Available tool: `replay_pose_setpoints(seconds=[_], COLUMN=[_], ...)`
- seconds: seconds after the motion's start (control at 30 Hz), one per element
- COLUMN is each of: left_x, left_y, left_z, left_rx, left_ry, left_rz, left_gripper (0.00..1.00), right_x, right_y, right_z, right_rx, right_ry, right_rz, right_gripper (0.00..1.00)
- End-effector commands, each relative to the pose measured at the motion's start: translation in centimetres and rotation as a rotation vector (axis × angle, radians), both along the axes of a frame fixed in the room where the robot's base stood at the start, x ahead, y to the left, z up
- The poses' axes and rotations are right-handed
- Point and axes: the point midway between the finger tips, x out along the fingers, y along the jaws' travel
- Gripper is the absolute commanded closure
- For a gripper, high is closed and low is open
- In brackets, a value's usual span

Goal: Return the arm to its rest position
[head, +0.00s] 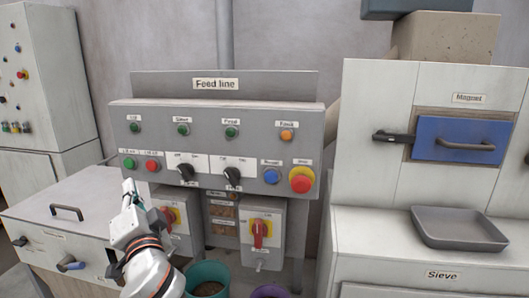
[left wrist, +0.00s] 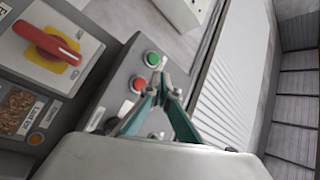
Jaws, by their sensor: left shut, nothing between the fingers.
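My left gripper (head: 130,192) is in front of the lower left part of the feed line panel (head: 215,110) in the head view. In the left wrist view its teal fingers (left wrist: 163,92) come together at the tips, shut and empty. Behind the tips in that view are a green button (left wrist: 151,58) and a red button (left wrist: 139,84); I cannot tell the exact gap to them. My right gripper is in neither view.
Red switches (head: 260,232) on yellow plates hang below the panel. A teal bucket (head: 207,278) stands on the floor beneath. At right are a blue magnet drawer (head: 462,139) and a grey tray (head: 460,229). A white cabinet (head: 60,215) with a handle stands at left.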

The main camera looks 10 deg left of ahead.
Motion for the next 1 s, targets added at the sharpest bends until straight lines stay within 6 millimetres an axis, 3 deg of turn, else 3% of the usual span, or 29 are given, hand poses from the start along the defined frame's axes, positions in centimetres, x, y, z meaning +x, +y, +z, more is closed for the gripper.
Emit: replay_pose_setpoints(seconds=[0.17,0.2,0.37,0.57,0.7,0.83,1.0], left_x=[1.7,1.8,0.5,-4.9,-10.7,-16.3,-21.1], left_y=[-3.0,-4.0,-7.6,-11.6,-13.8,-15.2,-16.0], left_z=[-9.2,-11.8,-22.3,-34.5,-41.8,-46.7,-50.0], left_rx=[-0.064,-0.091,-0.235,-0.474,-0.676,-0.852,-1.005], left_ry=[0.118,0.149,0.268,0.405,0.486,0.537,0.566], left_rz=[-0.173,-0.221,-0.397,-0.556,-0.620,-0.639,-0.631], left_gripper=[1.00,1.00,1.00,1.00,1.00,1.00,1.00], right_x=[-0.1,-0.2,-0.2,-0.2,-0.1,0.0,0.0], right_y=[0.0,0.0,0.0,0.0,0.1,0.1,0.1], right_z=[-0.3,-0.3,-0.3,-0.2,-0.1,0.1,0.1], right_rx=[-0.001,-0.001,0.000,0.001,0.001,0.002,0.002], right_ry=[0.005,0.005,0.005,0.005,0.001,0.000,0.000], right_rz=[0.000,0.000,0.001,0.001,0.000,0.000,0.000], right_gripper=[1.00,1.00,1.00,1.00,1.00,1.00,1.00])
